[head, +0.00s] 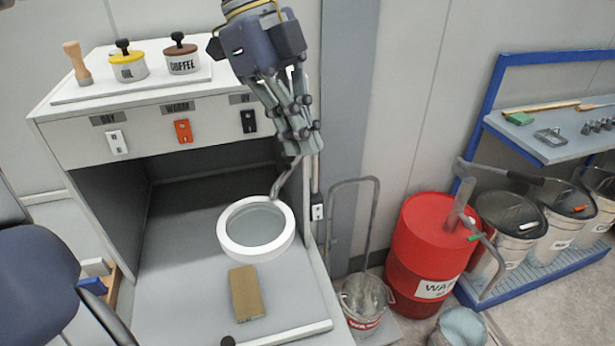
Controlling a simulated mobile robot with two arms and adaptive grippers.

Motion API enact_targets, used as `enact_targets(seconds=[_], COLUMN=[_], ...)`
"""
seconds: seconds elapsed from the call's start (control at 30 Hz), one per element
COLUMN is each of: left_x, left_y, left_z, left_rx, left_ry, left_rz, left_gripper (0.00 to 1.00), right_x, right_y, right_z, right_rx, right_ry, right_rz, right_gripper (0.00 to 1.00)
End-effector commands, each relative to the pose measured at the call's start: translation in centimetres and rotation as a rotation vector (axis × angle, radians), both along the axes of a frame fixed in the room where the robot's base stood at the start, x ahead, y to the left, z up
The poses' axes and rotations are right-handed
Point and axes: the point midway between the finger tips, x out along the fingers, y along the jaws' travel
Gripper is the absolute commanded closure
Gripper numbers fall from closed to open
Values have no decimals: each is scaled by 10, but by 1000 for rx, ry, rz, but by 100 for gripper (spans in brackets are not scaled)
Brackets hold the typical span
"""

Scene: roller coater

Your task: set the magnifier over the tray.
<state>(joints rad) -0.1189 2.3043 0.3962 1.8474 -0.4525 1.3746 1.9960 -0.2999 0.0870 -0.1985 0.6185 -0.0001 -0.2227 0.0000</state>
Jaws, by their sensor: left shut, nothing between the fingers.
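The magnifier (229,241) is a white ring with a clear lens on a bent grey arm. It hangs over the grey work surface inside the open white cabinet. My left gripper (303,151) is shut and empty, just above the upper end of the magnifier's arm at the cabinet's right side. I cannot tell whether its fingertips touch that arm. A tan block (247,293) lies on the work surface in front of the ring. I cannot clearly tell a separate tray; the flat grey work surface (185,290) may be it. My right gripper is not in view.
Three switches, including an orange one (183,131), line the cabinet front. Jars, one labelled COFFEE (182,58), and a wooden handle (76,62) stand on top. A red drum (425,245), a bucket (364,302) and a blue rack (488,98) stand right.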

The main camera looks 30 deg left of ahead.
Motion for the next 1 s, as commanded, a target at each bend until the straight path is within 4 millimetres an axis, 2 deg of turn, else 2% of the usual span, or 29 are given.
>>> enact_targets(seconds=[0.1,0.27,0.47,0.7,0.77,1.0], left_x=[-2,-3,-4,-4,-2,-2], left_y=[8,5,-10,-26,-16,8], left_z=[2,-10,-45,-91,-87,-91], left_rx=[54,59,55,54,49,51], left_ry=[9,14,17,16,10,8], left_rz=[25,26,22,23,29,28], left_gripper=[100,100,100,100,100,100], right_x=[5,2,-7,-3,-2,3], right_y=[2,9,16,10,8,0], right_z=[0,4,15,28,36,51], right_rx=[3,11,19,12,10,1], right_ry=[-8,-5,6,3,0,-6], right_rz=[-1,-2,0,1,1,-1], right_gripper=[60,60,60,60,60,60])
